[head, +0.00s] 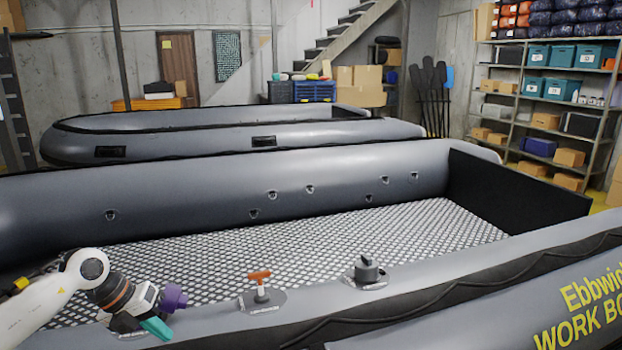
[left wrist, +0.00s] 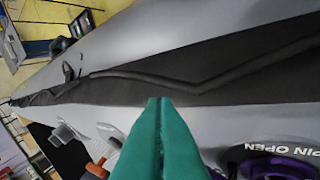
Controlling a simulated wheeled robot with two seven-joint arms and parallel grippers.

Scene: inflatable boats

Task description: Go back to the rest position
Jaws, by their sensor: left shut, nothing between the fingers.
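My left gripper (head: 158,328) is at the lower left of the head view, over the near tube of the grey inflatable boat (head: 230,190). Its teal fingers are closed together with nothing between them; they also fill the lower middle of the left wrist view (left wrist: 160,103). A purple valve part (head: 174,297) shows just beside the fingers in the head view. It also shows at the lower right of the wrist view (left wrist: 275,168), beside the fingers and under the words "PIN OPEN". I cannot tell whether they touch. My right gripper is out of view.
A second boat (head: 200,142) lies behind. Shelves (head: 548,98) stand at the right. The boat's mesh floor (head: 340,240) is clear.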

